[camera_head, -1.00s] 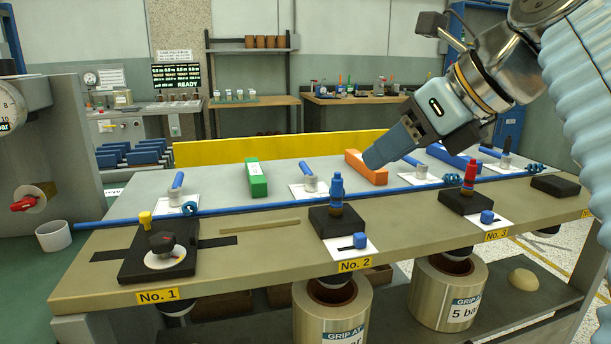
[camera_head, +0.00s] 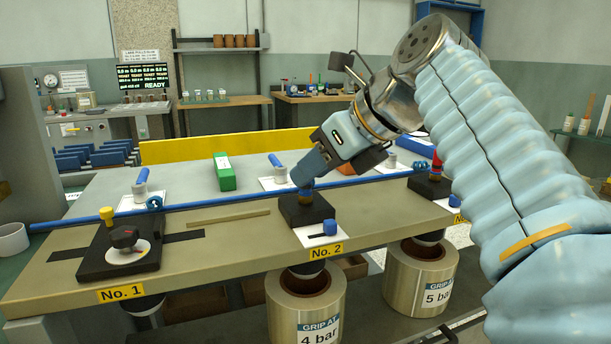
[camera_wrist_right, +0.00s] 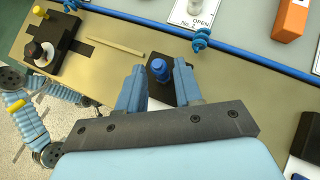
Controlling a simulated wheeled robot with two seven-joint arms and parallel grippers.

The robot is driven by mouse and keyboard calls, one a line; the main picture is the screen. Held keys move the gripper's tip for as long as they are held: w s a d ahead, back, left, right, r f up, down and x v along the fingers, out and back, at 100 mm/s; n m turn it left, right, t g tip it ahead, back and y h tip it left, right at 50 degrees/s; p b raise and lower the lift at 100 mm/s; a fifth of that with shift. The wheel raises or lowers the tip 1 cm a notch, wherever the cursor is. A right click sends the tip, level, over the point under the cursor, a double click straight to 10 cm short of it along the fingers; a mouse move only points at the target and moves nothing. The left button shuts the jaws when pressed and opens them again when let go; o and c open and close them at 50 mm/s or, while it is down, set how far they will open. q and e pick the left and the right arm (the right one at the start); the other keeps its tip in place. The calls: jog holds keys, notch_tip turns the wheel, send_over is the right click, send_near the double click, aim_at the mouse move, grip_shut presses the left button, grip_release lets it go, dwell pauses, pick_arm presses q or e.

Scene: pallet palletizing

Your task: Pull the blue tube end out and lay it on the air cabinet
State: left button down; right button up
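The blue tube end (camera_wrist_right: 160,70) stands upright on a black block (camera_head: 302,212) at station No. 2. In the head view my right gripper (camera_head: 303,180) covers most of it from above. In the right wrist view the two fingers of the right gripper (camera_wrist_right: 157,74) are spread apart, with the tube end between their tips. The gripper looks open, and I see no clear contact. A long light-grey top (camera_head: 190,190) behind the blue pipe looks like the air cabinet, though no label confirms it. My left gripper is not in view.
A blue pipe (camera_head: 225,205) runs along the bench. A green block (camera_head: 224,173) and a white valve card (camera_head: 280,182) occupy the grey top, with bare areas between. A red fitting stands at the right. The No. 1 block (camera_head: 120,250) has a dial.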

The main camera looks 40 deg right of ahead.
grip_shut()
jog(key=shift+r, duration=0.1)
jog(key=shift+r+p, duration=1.1)
jog(key=shift+r, duration=1.4)
